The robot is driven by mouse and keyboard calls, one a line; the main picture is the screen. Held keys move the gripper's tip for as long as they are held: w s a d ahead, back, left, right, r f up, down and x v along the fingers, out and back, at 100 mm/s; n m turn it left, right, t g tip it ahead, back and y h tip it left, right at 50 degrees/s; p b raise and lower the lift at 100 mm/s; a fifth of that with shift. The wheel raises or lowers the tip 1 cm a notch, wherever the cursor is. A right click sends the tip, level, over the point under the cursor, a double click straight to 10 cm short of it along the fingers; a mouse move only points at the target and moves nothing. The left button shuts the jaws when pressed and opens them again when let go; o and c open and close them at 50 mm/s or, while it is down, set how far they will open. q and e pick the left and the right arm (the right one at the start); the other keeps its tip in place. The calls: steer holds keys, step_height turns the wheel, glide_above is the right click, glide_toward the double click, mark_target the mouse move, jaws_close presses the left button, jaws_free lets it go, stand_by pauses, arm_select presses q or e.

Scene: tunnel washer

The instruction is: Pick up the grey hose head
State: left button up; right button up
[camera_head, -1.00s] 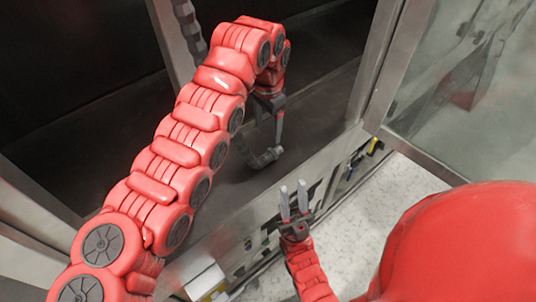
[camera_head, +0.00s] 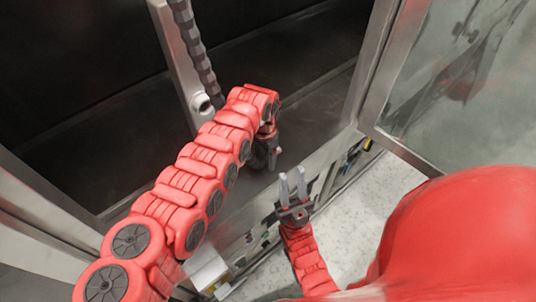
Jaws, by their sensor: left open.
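My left gripper (camera_head: 268,155) hangs from the curved red arm, low over the dark floor of the washer chamber near its front sill. It is open, but its fingers are small and partly hidden by the arm. The grey hose head cannot be made out clearly now; the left gripper and wrist cover the place where a small grey curved piece showed earlier. My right gripper (camera_head: 292,186) is outside the chamber, in front of the sill. Its two grey fingers point up and stand apart, with nothing between them.
A dark ribbed hose (camera_head: 196,50) runs down a metal post (camera_head: 177,62) at the back left. A glass door (camera_head: 460,75) stands open at the right. A white box (camera_head: 208,270) is at the lower left. The pale floor (camera_head: 350,215) is clear in front.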

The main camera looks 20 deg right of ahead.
mark_target(265, 157)
arm_select(q)
jaws_close()
stand_by(0.3)
step_height(265, 157, up, 9)
steer(key=b, duration=0.4)
steer(key=shift+w+r, duration=0.1)
steer(key=shift+r, duration=0.4)
